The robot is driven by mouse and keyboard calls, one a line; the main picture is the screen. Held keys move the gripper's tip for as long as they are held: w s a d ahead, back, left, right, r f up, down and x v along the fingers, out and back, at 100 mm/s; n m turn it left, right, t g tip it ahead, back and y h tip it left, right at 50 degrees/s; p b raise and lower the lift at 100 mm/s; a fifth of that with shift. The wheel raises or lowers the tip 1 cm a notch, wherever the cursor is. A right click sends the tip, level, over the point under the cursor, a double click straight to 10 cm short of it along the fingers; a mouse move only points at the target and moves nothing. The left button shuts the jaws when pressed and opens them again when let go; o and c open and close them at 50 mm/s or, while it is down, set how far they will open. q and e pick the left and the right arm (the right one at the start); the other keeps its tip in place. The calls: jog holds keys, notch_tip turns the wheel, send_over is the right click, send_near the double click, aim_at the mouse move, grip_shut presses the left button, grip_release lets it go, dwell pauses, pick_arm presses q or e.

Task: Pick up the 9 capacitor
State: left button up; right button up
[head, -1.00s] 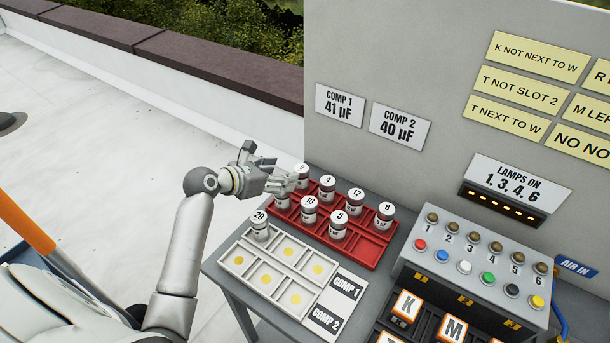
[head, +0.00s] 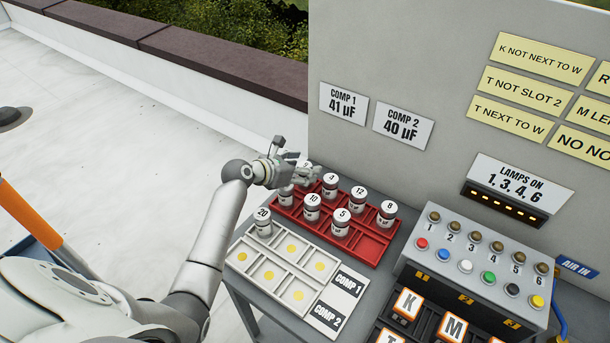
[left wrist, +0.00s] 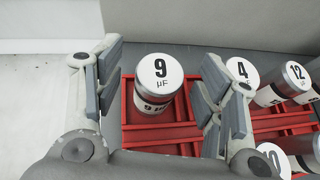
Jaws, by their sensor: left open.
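The 9 capacitor (left wrist: 159,85) is a silver can with a white top and label. In the left wrist view it stands upright in a red tray (left wrist: 165,133), between the two spread fingers of my left gripper (left wrist: 160,62). The fingers are open, with gaps on both sides. In the head view my left gripper (head: 297,170) is over the tray's back left corner and hides most of the 9 capacitor. My right gripper is in neither view.
The 4 capacitor (left wrist: 242,73) stands close beside the right finger, and the 12 capacitor (left wrist: 294,80) is farther right. In the head view a white tray (head: 268,272) holds the 20 capacitor (head: 263,222). A grey button box (head: 470,262) stands to the right.

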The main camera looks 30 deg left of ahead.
pick_arm(q)
jog(key=c, duration=1.1)
jog(key=shift+c, duration=0.4)
jog(key=shift+r, duration=0.2)
